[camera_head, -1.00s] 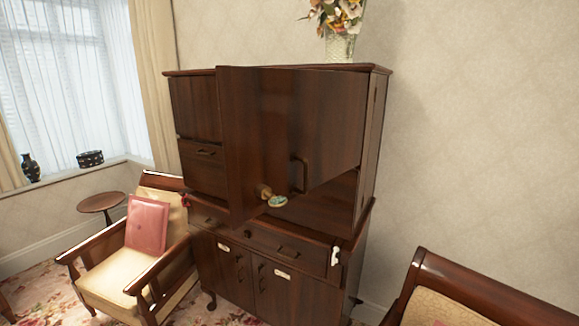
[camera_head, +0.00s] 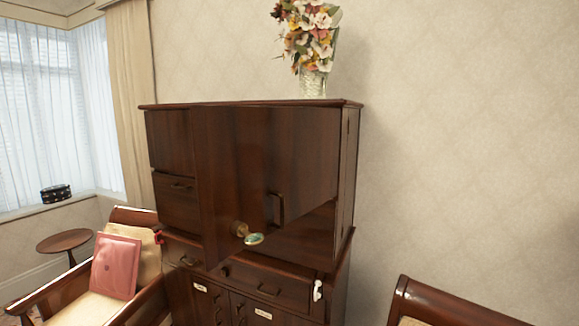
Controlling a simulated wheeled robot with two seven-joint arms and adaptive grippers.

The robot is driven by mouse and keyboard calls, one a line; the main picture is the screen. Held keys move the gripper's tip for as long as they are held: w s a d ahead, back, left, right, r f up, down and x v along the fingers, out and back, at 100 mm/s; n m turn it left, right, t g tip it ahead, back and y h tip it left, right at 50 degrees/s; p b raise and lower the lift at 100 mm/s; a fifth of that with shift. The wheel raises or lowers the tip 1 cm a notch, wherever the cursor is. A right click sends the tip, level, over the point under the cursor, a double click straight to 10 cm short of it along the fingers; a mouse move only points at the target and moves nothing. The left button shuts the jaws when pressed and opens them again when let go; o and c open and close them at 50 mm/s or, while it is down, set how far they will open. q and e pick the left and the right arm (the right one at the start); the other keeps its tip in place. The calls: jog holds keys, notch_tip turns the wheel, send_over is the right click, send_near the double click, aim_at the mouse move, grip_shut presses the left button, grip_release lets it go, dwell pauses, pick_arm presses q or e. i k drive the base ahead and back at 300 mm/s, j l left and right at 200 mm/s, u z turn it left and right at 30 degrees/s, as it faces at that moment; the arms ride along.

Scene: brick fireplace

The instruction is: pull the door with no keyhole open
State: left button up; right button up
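A dark brown wooden cabinet (camera_head: 348,150) stands against the wall. Its large upper door panel (camera_head: 290,150) has a bar handle (camera_head: 277,208) and stands out from the front, its lower edge slanting up to the right. A narrower front part (camera_head: 215,170) lies left of it; I cannot tell where one panel ends and the other begins. A round brass knob or key with a pale green tag (camera_head: 253,239) sticks out low on this front. No keyhole can be made out. Neither of my grippers is in view.
A flower vase (camera_head: 312,84) stands on the cabinet. Drawers and lower doors are below, with a white item (camera_head: 317,291) at the right. An armchair with a pink cushion (camera_head: 116,266) is close at left; another chair (camera_head: 440,305) is at lower right.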

aim_at(168, 132)
jog(key=i+j+z, duration=0.15)
jog(key=j+z, duration=0.3)
jog(key=j, duration=0.25)
jog(key=j+z, duration=0.5)
jog(key=j, duration=0.25)
jog(key=j+z, duration=0.45)
jog(key=j, duration=0.35)
